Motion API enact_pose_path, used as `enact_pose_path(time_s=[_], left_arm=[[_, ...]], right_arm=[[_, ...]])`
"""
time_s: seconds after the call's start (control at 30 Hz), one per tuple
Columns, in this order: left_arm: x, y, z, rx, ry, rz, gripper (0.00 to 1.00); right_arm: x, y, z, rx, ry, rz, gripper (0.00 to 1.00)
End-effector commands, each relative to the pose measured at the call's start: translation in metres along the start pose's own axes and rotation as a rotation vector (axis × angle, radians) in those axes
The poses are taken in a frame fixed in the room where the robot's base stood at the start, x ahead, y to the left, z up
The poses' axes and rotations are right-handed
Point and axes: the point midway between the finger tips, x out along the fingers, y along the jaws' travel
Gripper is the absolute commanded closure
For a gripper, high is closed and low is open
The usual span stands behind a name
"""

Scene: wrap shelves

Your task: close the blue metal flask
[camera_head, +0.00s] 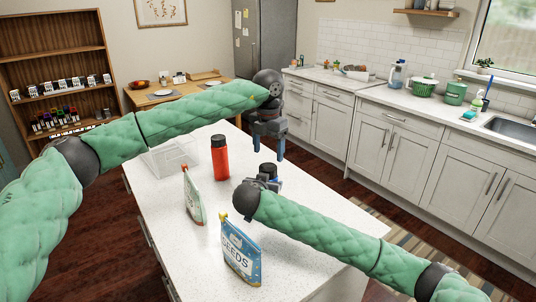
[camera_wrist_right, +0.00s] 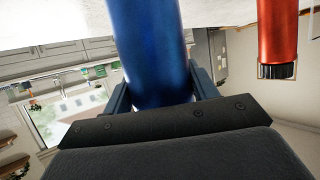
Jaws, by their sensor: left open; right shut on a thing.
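The blue metal flask (camera_wrist_right: 150,50) stands between the fingers of my right gripper (camera_wrist_right: 155,92) in the right wrist view, which looks upside down. The right gripper is shut on its body. In the head view the right gripper (camera_head: 263,182) hides most of the flask, and a dark round top (camera_head: 268,169) shows just above it. I cannot tell whether this top is a lid or the open neck. My left gripper (camera_head: 267,148) is open, fingers pointing down, and appears above and slightly behind the flask. I see no loose lid.
A red flask (camera_head: 220,160) with a black cap stands on the white island (camera_head: 170,240) left of the grippers; it also shows in the wrist view (camera_wrist_right: 278,30). Seed packets (camera_head: 241,257) (camera_head: 194,200) stand nearer. A clear bin (camera_head: 172,160) is at the back left.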

Motion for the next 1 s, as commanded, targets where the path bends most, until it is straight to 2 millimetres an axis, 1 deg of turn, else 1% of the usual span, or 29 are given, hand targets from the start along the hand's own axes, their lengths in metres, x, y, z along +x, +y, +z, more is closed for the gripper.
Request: enact_pose_path(time_s=[0.1, 0.2, 0.6, 0.77, 0.87, 1.0], left_arm=[[-0.009, 0.0, 0.0, -0.079, 0.0, 0.0, 0.28], [-0.014, 0.0, 0.0, -0.119, 0.0, 0.0, 0.28], [-0.014, 0.0, 0.0, -0.129, 0.001, 0.0, 0.28], [-0.006, 0.0, -0.001, -0.129, 0.002, 0.0, 0.28], [0.003, 0.0, -0.001, -0.129, 0.002, 0.0, 0.28], [0.021, 0.0, -0.001, -0.128, 0.002, 0.0, 0.28]], right_arm=[[0.0, 0.0, 0.0, 0.0, 0.0, 0.0, 1.0], [0.0, 0.0, 0.0, 0.0, 0.0, 0.0, 1.0], [0.0, 0.0, 0.0, 0.0, 0.0, 0.0, 1.0], [0.0, 0.0, 0.0, 0.0, 0.0, 0.0, 1.0], [0.0, 0.0, 0.0, 0.0, 0.0, 0.0, 1.0], [0.0, 0.0, 0.0, 0.0, 0.0, 0.0, 1.0]])
